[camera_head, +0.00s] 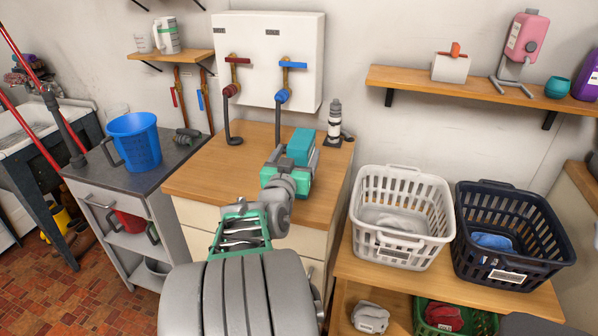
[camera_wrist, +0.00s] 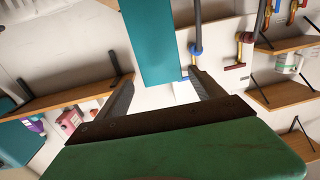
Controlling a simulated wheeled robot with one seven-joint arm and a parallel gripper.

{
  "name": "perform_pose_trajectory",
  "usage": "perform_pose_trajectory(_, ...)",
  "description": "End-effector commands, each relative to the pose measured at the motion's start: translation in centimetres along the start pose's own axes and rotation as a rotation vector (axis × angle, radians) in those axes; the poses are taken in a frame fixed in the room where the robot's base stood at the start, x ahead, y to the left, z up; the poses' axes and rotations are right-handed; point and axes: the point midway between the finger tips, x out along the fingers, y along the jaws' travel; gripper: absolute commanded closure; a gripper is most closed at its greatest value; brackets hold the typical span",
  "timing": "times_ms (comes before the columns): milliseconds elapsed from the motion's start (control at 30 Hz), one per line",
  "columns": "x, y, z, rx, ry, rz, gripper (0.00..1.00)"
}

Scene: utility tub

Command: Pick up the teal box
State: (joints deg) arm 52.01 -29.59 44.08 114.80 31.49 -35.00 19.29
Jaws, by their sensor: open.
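The teal box (camera_head: 301,146) shows just beyond my gripper (camera_head: 294,164) in the head view, above the wooden counter. My arm and gripper hide its lower part, so I cannot tell what it rests on. In the wrist view my gripper (camera_wrist: 163,88) has its two dark fingers spread apart.
A black-and-white bottle (camera_head: 334,120) stands right of the box. Pipes with red and blue valves (camera_head: 283,94) hang from the wall panel behind. A white basket (camera_head: 388,254) and a dark basket (camera_head: 531,272) stand right. A blue bucket (camera_head: 134,146) stands left.

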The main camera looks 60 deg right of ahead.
Motion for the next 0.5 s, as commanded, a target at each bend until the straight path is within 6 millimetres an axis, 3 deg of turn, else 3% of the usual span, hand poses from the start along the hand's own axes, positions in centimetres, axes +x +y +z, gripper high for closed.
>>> perform_pose_trajectory(33, 0.0, 0.0, 1.1, 0.000, 0.000, 0.000, 0.22)
perform_pose_trajectory(167, 0.3, -0.1, 1.3, 0.000, -0.001, -0.001, 0.22)
perform_pose_trajectory(500, 5.3, -0.5, 0.2, 0.001, -0.002, -0.002, 0.22)
